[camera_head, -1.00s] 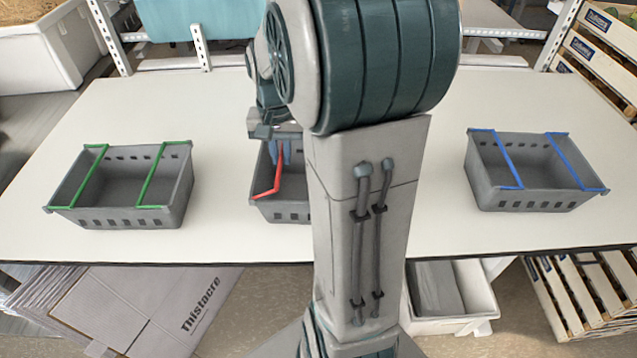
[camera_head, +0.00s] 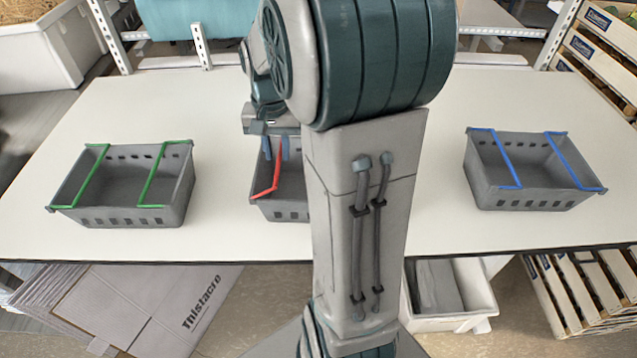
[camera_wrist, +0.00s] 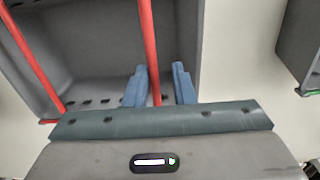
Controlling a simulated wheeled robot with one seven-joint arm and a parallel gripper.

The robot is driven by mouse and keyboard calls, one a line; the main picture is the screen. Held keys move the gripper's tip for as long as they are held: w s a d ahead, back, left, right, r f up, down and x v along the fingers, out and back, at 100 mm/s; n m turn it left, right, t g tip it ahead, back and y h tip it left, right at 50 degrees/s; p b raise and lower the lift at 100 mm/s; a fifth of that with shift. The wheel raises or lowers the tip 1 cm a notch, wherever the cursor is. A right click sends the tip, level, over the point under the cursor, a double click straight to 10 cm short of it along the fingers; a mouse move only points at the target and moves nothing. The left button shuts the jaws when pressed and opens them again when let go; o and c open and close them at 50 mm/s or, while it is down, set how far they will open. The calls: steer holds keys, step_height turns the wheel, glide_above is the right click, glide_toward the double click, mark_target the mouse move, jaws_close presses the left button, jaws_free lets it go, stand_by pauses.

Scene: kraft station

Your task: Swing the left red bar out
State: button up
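The grey crate with red bars (camera_head: 290,210) stands mid-table in the head view, its right part hidden behind my arm. Its left red bar (camera_head: 278,165) runs from back to front across the crate. In the wrist view this bar (camera_wrist: 150,45) passes between the two blue fingers of my gripper (camera_wrist: 159,84), with a gap showing on each side. The other red bar (camera_wrist: 33,60) is at the left of the wrist view and hidden in the head view. My gripper (camera_head: 275,147) is open at the crate, one finger on each side of the bar.
A crate with green bars (camera_head: 125,215) stands at the left of the white table (camera_head: 230,235), and one with blue bars (camera_head: 535,198) at the right. Bare tabletop lies between the crates. A shelf frame (camera_head: 200,45) stands behind.

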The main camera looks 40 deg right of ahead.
steer(key=shift+w+a+r+p, duration=0.35)
steer(key=shift+w+a+r, duration=0.15)
steer(key=shift+w+a, duration=0.25)
steer(key=shift+a, duration=0.1)
steer(key=shift+w+a+r, duration=0.3)
steer(key=shift+w+a, duration=0.2)
steer(key=shift+a, duration=0.25)
steer(key=shift+w+a+p, duration=0.1)
steer(key=shift+p, duration=0.2)
steer(key=shift+w+a, duration=0.1)
steer(key=shift+a, duration=0.05)
steer(key=shift+w+a, duration=0.7)
steer(key=shift+a, duration=0.2)
steer(key=shift+r, duration=0.1)
